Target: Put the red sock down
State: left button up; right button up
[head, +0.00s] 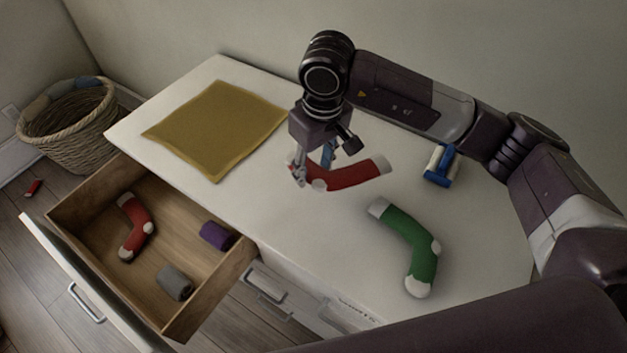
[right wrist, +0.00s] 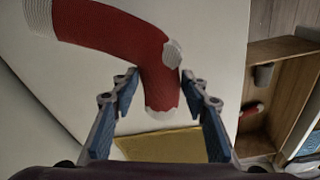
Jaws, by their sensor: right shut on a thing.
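A red sock (head: 352,177) with white toe, heel and cuff is over the white dresser top (head: 300,235). My right gripper (head: 314,170) is shut on its toe end, with the cuff pointing right. The right wrist view shows the red sock (right wrist: 115,32) running between the two blue-padded fingers (right wrist: 160,88). I cannot tell whether the sock touches the dresser top. A second red sock (head: 137,228) lies in the open drawer (head: 205,305). My left gripper is not in view.
A green sock (head: 416,246) lies in front of the held sock, and a blue-and-white item (head: 440,166) to its right. A mustard cloth (head: 217,130) lies at left. The drawer holds purple (head: 217,236) and grey (head: 175,283) rolls. A wicker basket (head: 75,143) stands on the floor.

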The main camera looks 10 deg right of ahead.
aim_at(313, 195)
notch_tip(313, 195, down, 2)
jog(key=shift+f, duration=0.1)
jog(key=shift+s+f, duration=0.1)
jog(key=shift+f, duration=0.2)
notch_tip(313, 195, down, 4)
jog(key=shift+r+p, duration=0.25)
jog(key=shift+p, duration=0.2)
jog(key=shift+f, duration=0.35)
jog(key=o, duration=0.9)
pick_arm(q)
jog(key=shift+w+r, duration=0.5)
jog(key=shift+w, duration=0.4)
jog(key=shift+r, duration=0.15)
pick_arm(e)
jog(key=shift+r, duration=0.2)
